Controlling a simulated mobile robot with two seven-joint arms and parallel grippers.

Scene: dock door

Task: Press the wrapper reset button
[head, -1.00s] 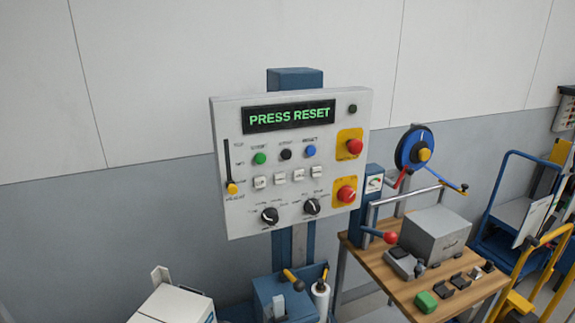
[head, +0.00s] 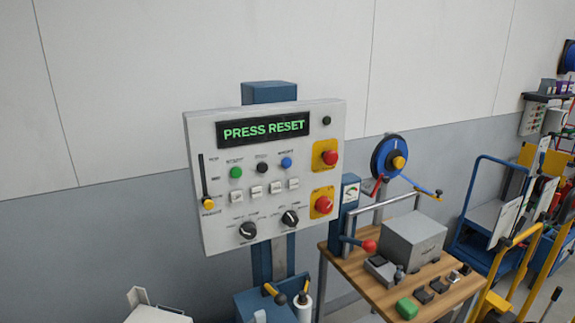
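The wrapper control panel (head: 222,205) is a pale upright box on a blue column, left of the middle of the head view. Its display (head: 264,128) reads "PRESS RESET" in green letters. Below the display are a green button (head: 236,172), a black button (head: 262,168) and a blue button (head: 286,162). The small label above the blue button appears to read RESET. Two red mushroom buttons on yellow plates, the upper one (head: 330,158) and the lower one (head: 323,204), sit at the panel's right side.
A wooden bench (head: 345,275) with a grey box (head: 413,243), a red-knobbed lever (head: 369,246) and a green block (head: 406,309) stands right of the panel. Blue and yellow carts stand farther right. The space before the panel's face looks clear.

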